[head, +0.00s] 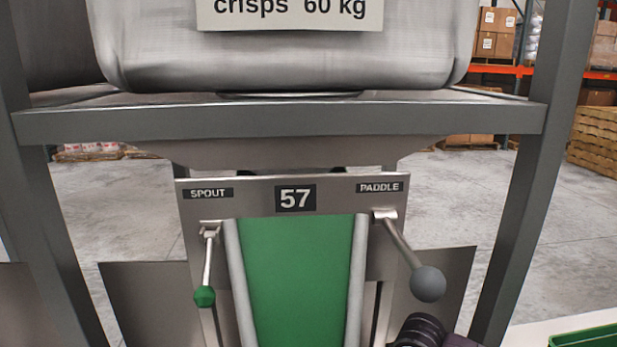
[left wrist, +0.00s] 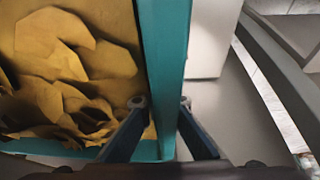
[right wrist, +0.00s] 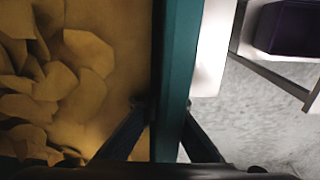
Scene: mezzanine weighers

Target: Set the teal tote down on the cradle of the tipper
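The teal tote's wall (left wrist: 165,50) runs up the middle of the left wrist view, with yellow crisps (left wrist: 70,60) filling the inside to its left. My left gripper (left wrist: 161,103) has one finger on each side of this wall and is closed on it. In the right wrist view the tote's wall (right wrist: 180,60) stands the same way between the fingers of my right gripper (right wrist: 164,106), with crisps on the left. Neither the tote nor my grippers show in the head view. I cannot make out the tipper's cradle in any view.
In the head view a weigher marked 57 (head: 295,198) stands ahead, with a green chute (head: 297,280), a spout lever (head: 205,295), a paddle lever (head: 428,284) and grey frame posts. A green container (head: 585,338) is at lower right. A dark purple tote (right wrist: 290,28) shows in the right wrist view.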

